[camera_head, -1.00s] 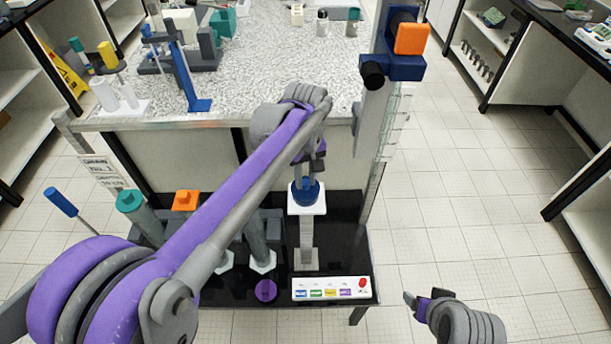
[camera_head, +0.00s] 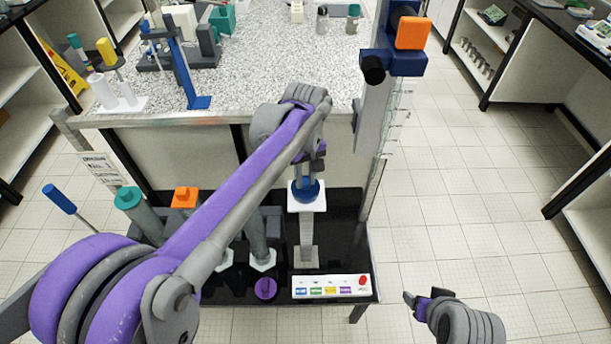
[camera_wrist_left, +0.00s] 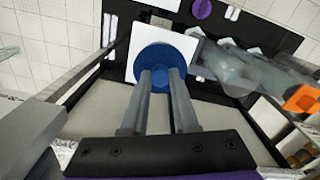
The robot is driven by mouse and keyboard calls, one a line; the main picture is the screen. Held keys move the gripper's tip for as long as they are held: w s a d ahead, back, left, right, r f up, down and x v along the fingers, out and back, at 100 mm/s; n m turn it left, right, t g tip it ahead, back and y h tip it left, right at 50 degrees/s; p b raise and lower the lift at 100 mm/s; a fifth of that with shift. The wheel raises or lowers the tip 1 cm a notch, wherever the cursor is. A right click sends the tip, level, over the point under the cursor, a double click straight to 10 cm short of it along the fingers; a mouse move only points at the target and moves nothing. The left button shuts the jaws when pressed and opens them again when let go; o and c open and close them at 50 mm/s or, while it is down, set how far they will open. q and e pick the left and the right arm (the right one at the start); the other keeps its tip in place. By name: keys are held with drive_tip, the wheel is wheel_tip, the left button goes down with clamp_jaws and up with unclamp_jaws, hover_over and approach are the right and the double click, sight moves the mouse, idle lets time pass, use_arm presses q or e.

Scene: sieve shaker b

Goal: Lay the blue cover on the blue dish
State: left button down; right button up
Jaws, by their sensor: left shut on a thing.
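The blue cover (camera_wrist_left: 160,83) is a round blue disc between the fingertips of my left gripper (camera_wrist_left: 161,75) in the left wrist view. It shows in the head view (camera_head: 306,191) over a white square plate (camera_head: 309,206) on a grey post. My left gripper (camera_head: 306,180) is shut on it from above. I cannot make out the blue dish apart from the cover, nor whether the two touch. My right gripper (camera_head: 415,302) is at the lower right over the floor, away from the stand; its jaw opening is unclear.
A label panel with a red button (camera_head: 331,287) and a purple disc (camera_head: 265,288) lie at the front of the black base. Tubes with a teal cap (camera_head: 128,197) and an orange cap (camera_head: 185,196) stand left. A tall column with an orange knob (camera_head: 412,33) rises right.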

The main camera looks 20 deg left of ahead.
sight(306, 181)
use_arm(q)
drive_tip(key=c, duration=0.6)
unclamp_jaws()
wheel_tip(306, 181, up, 11)
drive_tip(key=shift+p, duration=0.4)
drive_tip(key=s+a+f+m+t, duration=0.2)
drive_tip(key=s+f+m, duration=0.1)
drive_tip(key=s+f, duration=0.5)
drive_tip(key=s+a+f+m+t, duration=0.2)
drive_tip(key=s+f, duration=0.6)
drive_tip(key=s, duration=0.4)
drive_tip(key=shift+a+m+t, duration=0.4)
drive_tip(key=shift+m+t, duration=0.4)
drive_tip(key=shift+m, duration=0.3)
